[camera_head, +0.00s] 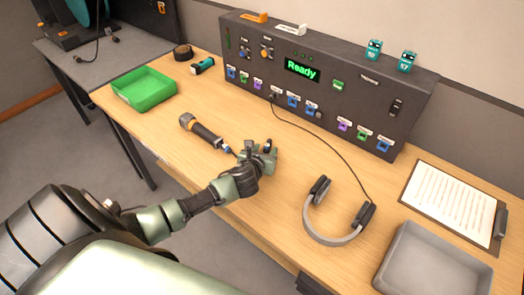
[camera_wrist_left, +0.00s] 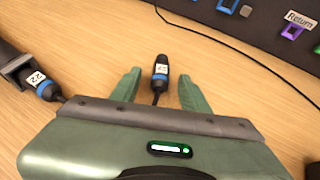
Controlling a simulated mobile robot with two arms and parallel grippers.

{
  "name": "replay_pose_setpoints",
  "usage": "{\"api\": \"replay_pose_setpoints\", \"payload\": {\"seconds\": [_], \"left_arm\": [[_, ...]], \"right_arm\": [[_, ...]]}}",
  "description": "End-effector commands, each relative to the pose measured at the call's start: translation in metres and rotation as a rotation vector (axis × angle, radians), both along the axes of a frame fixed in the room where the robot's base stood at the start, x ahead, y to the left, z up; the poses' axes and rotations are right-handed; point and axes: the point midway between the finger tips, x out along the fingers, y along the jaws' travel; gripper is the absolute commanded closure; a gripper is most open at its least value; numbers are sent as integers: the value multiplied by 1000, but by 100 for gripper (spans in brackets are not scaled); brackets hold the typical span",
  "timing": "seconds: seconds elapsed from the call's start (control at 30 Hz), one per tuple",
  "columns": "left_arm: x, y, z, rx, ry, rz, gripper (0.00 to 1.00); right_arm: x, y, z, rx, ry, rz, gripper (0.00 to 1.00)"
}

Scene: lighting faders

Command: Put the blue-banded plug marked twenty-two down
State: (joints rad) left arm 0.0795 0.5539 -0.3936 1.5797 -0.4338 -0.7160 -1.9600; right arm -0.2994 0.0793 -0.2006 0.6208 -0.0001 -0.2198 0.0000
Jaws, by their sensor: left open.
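My left gripper (camera_head: 259,153) is open over the wooden table; its two green fingers also show in the left wrist view (camera_wrist_left: 159,88). A dark plug with a blue band and white label (camera_wrist_left: 160,70) lies between the fingers, with a visible gap on each side. Its label is too small to read surely. A second blue-banded plug, marked 22 (camera_wrist_left: 41,84), lies left of the gripper, clear of the fingers. In the head view it shows at the end of a dark cylindrical object (camera_head: 204,132). My right gripper is not in view.
A dark panel (camera_head: 350,95) reading "Ready" with coloured sockets stands at the back. A green tray (camera_head: 119,101) is at the left. A headset (camera_head: 335,237), a clipboard (camera_head: 455,197) and a grey tray (camera_head: 405,235) are at the right. Its cable crosses the table behind my gripper.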

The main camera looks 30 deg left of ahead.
Motion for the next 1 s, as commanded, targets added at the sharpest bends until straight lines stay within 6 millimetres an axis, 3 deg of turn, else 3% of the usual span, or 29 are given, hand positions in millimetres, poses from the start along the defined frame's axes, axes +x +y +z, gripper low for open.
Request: {"api": "replay_pose_setpoints", "payload": {"seconds": [0.17, 0.6, 1.0], "left_arm": [[-19, -6, 13, 1, 0, -3, 55], [-91, -30, 51, 0, 0, -1, 55], [-102, -33, 58, 0, -1, 1, 55]], "right_arm": [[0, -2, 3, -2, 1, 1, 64], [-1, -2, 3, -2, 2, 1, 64], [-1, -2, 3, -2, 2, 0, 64]]}}
